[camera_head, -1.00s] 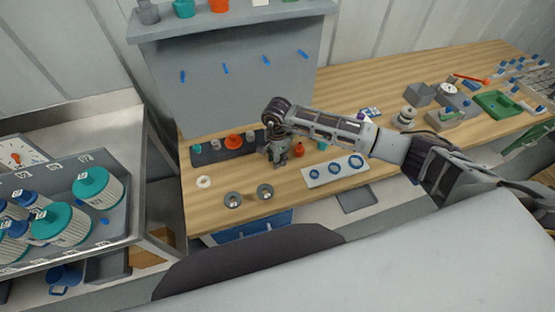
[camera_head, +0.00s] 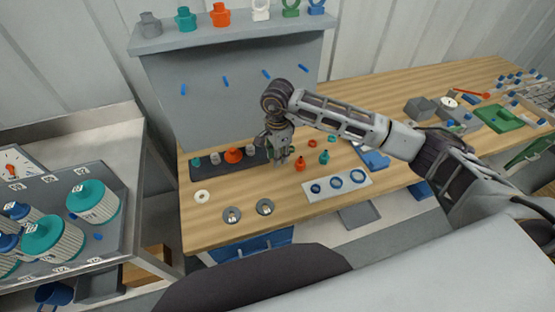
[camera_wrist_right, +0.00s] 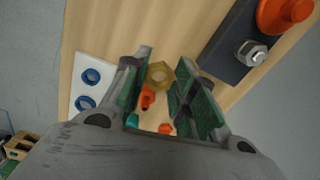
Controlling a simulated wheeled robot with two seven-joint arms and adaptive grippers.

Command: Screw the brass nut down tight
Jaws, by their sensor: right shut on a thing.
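The brass nut (camera_wrist_right: 159,75) is a hexagonal ring. In the right wrist view it sits between the green-lined fingertips of my right gripper (camera_wrist_right: 164,72), which are shut on it. In the head view my right gripper (camera_head: 281,160) points down at the right end of a dark rack, and the nut cannot be made out there. A steel hex fitting (camera_wrist_right: 251,53) stands on the dark rack (camera_wrist_right: 232,38), apart from the nut, beside an orange fitting. My left gripper is not in view.
A white plate with blue rings (camera_head: 310,195), an orange bottle (camera_head: 300,164) and a teal bottle (camera_head: 324,157) are close to the gripper. Two grey round parts (camera_head: 265,207) (camera_head: 232,215) and a white ring (camera_head: 202,197) lie in front. A grey panel with a shelf (camera_head: 230,42) rises behind.

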